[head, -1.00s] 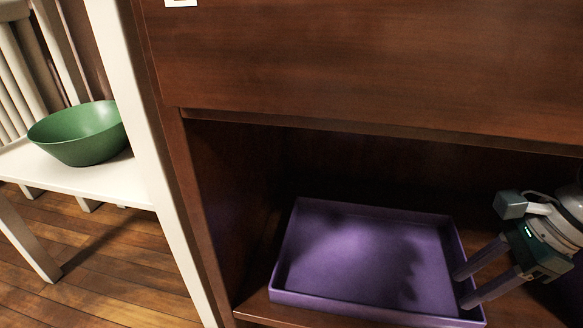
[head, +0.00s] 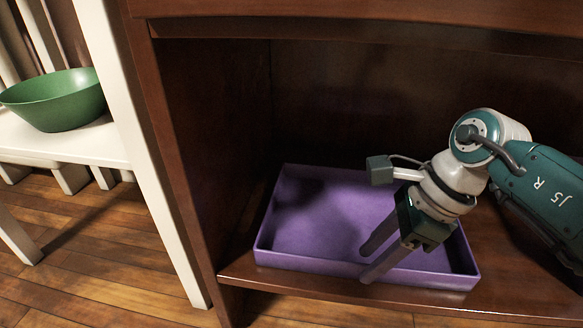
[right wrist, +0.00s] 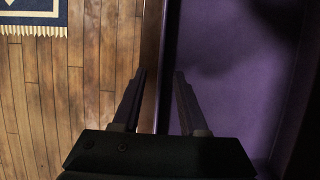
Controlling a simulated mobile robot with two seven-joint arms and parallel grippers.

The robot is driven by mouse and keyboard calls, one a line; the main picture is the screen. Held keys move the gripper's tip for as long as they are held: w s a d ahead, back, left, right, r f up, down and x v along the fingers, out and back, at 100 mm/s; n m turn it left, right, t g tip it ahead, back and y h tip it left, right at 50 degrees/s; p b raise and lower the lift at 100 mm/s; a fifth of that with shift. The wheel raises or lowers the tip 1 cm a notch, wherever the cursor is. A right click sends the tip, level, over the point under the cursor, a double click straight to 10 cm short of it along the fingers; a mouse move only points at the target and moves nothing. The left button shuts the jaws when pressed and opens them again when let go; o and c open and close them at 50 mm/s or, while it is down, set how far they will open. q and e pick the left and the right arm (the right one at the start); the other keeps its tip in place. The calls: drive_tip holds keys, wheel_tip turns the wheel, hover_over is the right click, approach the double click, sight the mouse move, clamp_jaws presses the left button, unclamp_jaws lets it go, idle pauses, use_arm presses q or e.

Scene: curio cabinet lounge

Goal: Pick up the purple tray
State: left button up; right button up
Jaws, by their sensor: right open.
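The purple tray (head: 310,215) is shallow and rectangular. It lies flat and empty on the wooden shelf of the cabinet, near the front edge. My right gripper (head: 364,266) is open at the tray's front wall, right of its middle, with the fingers pointing down and left. In the right wrist view, one finger of my right gripper (right wrist: 160,75) is over the outer side of the tray's wall and the other is over the tray's inside (right wrist: 225,95). I cannot tell how deep the fingers reach around the wall. My left gripper is out of view.
The cabinet (head: 190,130) closes in the shelf on the left, back and top. A white chair (head: 100,145) holding a green bowl (head: 58,100) stands to the left. A blue rug (right wrist: 35,18) lies on the wooden floor.

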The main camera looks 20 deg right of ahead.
drive_tip(key=shift+w+a+f, duration=0.15)
drive_tip(key=shift+a+f, duration=0.05)
drive_tip(key=shift+f, duration=0.2)
drive_tip(key=shift+d, duration=0.1)
drive_tip(key=shift+c, duration=0.2)
clamp_jaws()
idle(0.9)
